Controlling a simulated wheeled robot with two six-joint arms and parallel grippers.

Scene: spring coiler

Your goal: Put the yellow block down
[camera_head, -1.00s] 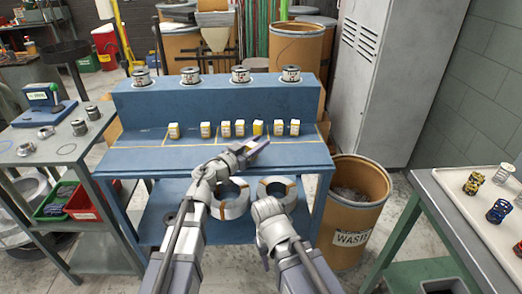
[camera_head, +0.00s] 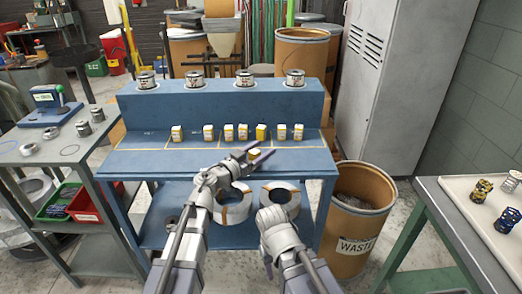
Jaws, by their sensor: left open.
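A small yellow block (camera_head: 254,154) with a white part stands at the front of the blue bench's lower shelf (camera_head: 150,162). It is right at the fingers of my left gripper (camera_head: 249,153). That gripper is open, and its fingers partly cover the block's surroundings; I cannot tell whether they touch it. A row of several similar yellow-and-white blocks (camera_head: 208,132) stands behind, along the yellow line marks. My right arm's wrist (camera_head: 277,228) hangs low in front of the bench, and its jaws are not clear to see.
Several metal-topped spools (camera_head: 195,79) stand on the bench's raised back ledge. Wire coils (camera_head: 280,201) lie on the lower rack. A brown waste drum (camera_head: 357,205) stands at right, beside a side table with a tray (camera_head: 470,217). A grey table (camera_head: 55,150) is at left.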

